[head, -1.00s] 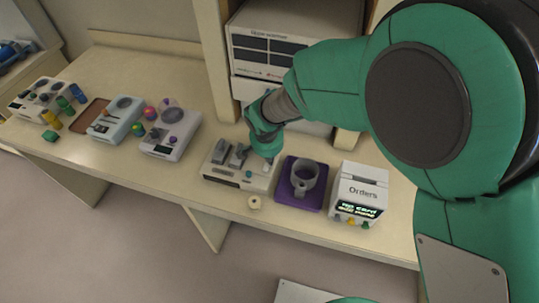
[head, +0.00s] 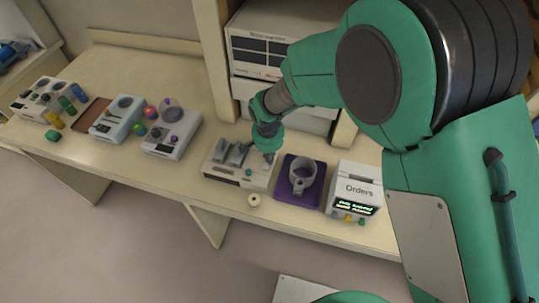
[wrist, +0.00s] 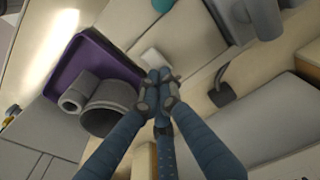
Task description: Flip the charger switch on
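A pale box with grey upright pieces on top, which looks like the charger (head: 213,168), stands on the bench. It has a small teal button (head: 248,172) on its front right. My gripper (head: 268,153) points down over the box's right end. In the wrist view my gripper's fingers (wrist: 160,78) come together at the tips, with nothing seen between them. A small pale block (wrist: 152,57), possibly the switch, lies just beyond the fingertips on the pale surface. I cannot tell whether they touch or which way it is set.
A purple tray (head: 284,193) holding a grey ring-shaped holder (head: 302,176) sits close to the right. A small cream ring (head: 254,200) lies in front. Other devices stand left; a shelf unit (head: 262,48) rises behind.

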